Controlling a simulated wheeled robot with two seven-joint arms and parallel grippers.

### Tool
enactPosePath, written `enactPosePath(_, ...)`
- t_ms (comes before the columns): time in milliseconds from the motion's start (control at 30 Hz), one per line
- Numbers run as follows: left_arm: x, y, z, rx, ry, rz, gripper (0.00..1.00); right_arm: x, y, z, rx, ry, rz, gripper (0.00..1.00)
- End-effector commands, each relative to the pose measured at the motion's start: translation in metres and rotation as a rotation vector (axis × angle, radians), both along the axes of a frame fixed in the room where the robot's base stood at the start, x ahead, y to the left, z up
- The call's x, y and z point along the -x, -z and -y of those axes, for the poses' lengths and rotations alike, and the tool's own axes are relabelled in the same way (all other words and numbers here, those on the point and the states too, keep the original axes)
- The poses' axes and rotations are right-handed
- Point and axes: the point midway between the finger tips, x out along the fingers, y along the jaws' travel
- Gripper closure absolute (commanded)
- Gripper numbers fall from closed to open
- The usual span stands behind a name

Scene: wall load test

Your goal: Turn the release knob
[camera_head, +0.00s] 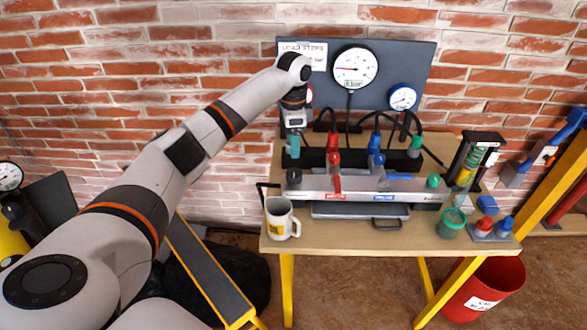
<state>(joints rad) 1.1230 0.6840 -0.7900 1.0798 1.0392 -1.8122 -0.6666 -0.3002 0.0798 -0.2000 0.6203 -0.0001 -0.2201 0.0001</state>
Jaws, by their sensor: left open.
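My left arm reaches in from the left, and my left gripper (294,137) points down at the left end of the manifold block (352,193) on the bench. It is open, above a teal fitting (293,149); whether they touch I cannot tell. A dark round knob (294,175) sits at the front left of the block, just below the gripper in the picture. A green knob (433,181) sits at its right end. No readable label shows which one is the release knob. Red (333,157), blue (376,158) and green (415,146) fittings stand along the block. My right gripper is not in view.
A dark gauge panel (420,62) with a large dial (355,68) stands behind. A mug (280,219) is at the bench's front left. A green jar (452,223) and a pump-like unit (470,160) are at the right. A red bin (485,292) stands below.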

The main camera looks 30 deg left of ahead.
Motion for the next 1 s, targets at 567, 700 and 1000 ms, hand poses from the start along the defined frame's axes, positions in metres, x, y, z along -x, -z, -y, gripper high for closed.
enactPosePath(567, 0.002, 0.097, 0.002, 0.000, 0.001, -0.001, 0.37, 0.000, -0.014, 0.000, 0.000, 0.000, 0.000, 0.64)
enactPosePath(700, 0.002, 0.103, 0.002, -0.001, 0.000, -0.001, 0.37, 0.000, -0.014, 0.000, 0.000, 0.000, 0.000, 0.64)
enactPosePath(1000, 0.002, 0.104, 0.002, -0.001, 0.000, 0.000, 0.47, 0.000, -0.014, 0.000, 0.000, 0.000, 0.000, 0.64)
